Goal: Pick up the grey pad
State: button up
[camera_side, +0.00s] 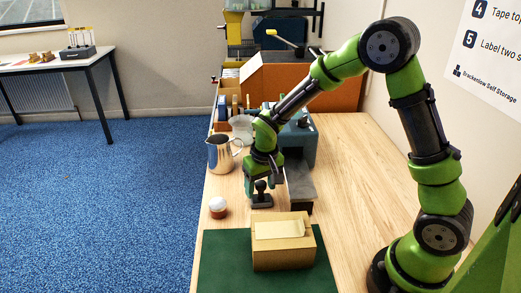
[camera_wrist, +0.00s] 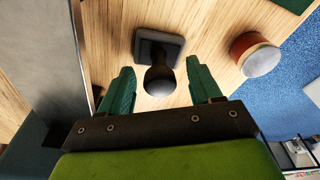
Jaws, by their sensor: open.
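A dark grey square pad with a black round knob (camera_side: 262,200) stands upright on the wooden bench, and it also shows in the wrist view (camera_wrist: 165,43). My gripper (camera_side: 263,184) is right over it, pointing down. In the wrist view my gripper (camera_wrist: 159,80) is open, with one green finger on each side of the knob. Gaps show between the knob and both fingers, so neither seems to touch it. How far down the knob the fingertips reach is hard to tell.
A grey metal plate (camera_side: 299,182) is close on the right. A red-brown jar with a white top (camera_side: 218,207) is left. A cardboard box (camera_side: 284,256) sits on a green mat (camera_side: 220,265) in front. A metal jug (camera_side: 220,156) stands behind left. The bench is clear further right.

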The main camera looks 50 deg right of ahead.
aim_at(261, 182)
jog(key=c, duration=1.1)
jog(key=shift+c, duration=0.2)
notch_tip(261, 182, up, 10)
